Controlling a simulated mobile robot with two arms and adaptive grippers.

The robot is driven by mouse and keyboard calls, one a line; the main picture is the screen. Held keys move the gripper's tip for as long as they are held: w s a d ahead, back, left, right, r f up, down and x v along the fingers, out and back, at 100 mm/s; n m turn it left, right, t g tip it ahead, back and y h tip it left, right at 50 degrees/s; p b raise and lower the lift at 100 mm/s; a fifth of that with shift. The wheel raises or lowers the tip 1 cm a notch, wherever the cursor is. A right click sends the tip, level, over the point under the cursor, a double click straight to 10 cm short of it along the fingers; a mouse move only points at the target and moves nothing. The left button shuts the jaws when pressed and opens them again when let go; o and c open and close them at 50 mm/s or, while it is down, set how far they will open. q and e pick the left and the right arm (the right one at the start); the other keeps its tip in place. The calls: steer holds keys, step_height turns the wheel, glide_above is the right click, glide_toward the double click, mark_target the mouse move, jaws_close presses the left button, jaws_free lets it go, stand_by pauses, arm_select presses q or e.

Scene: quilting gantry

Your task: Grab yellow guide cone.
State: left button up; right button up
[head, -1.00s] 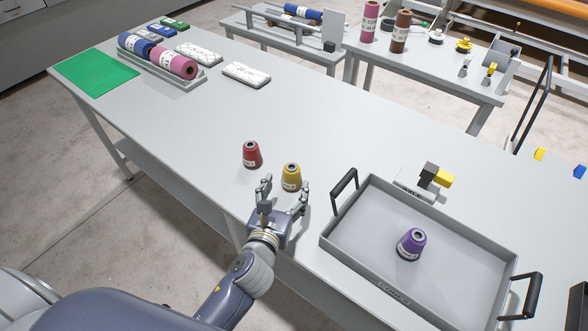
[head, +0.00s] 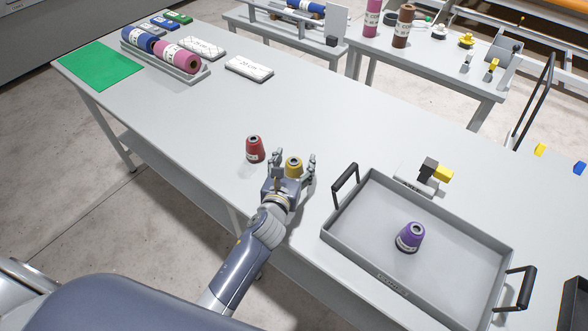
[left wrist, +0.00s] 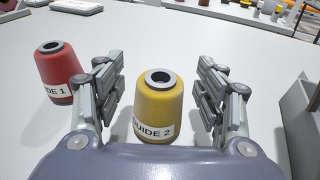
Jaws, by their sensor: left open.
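The yellow guide cone (head: 294,165) stands upright on the grey table. In the left wrist view the yellow cone (left wrist: 158,108) bears a label "GUIDE 2" and sits between the open fingers. My left gripper (head: 294,162) is open around it, with a gap on each side; the fingers (left wrist: 160,95) are not closed on it. A red cone (head: 255,149) stands just left of the gripper; it also shows in the left wrist view (left wrist: 58,75), close outside the left finger. My right gripper is not in view.
A grey tray (head: 450,222) with black handles holds a purple cone (head: 410,237) to the right. A small block device (head: 425,177) stands behind the tray. Fabric rolls (head: 176,55) and a green mat (head: 98,66) lie at the far left. The table's middle is clear.

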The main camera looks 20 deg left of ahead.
arm_select(q)
steer(key=c, duration=1.2)
